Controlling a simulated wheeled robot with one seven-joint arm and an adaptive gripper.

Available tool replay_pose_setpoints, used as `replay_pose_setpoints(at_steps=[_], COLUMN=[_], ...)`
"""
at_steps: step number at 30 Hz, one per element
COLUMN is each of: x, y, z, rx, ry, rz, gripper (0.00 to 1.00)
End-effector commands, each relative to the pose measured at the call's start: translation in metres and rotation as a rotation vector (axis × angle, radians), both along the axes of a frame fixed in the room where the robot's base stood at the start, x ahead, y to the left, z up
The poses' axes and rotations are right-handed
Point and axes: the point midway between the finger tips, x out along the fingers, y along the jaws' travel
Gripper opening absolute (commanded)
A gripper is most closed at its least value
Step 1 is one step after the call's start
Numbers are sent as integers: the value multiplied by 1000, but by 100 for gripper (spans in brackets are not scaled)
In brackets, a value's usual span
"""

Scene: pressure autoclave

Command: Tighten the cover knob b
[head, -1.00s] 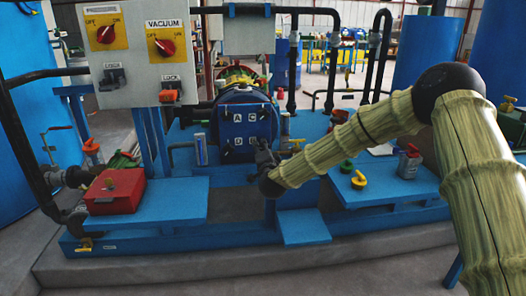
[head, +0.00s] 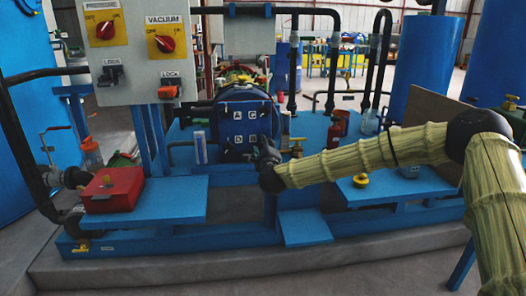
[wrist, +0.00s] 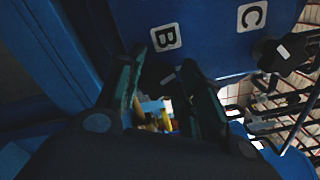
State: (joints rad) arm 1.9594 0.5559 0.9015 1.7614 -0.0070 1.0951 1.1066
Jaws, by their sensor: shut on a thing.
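In the wrist view, plate B (wrist: 165,37) sits just above the two dark fingers of my gripper (wrist: 157,82). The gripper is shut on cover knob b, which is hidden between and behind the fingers. A dark knob (wrist: 269,55) beside plate C (wrist: 252,14) stands apart on the right.
A control panel (head: 138,50) with red switches stands at the left. A red box (head: 113,189) sits on the left blue shelf. A yellow knob (head: 361,180) lies on the right shelf, under my forearm. A red bottle (head: 336,130) stands behind my arm. The blue step (head: 304,227) is clear.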

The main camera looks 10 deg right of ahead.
Motion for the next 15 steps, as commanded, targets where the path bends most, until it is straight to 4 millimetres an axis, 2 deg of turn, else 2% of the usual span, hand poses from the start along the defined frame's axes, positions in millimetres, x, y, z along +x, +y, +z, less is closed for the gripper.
replay_pose_setpoints(at_steps=[7, 15], x=[0, 0], y=[-2, -2], z=[-3, -2], rx=[202, 344], ry=[2, 3], rz=[-1, -2], gripper=[13, 13])
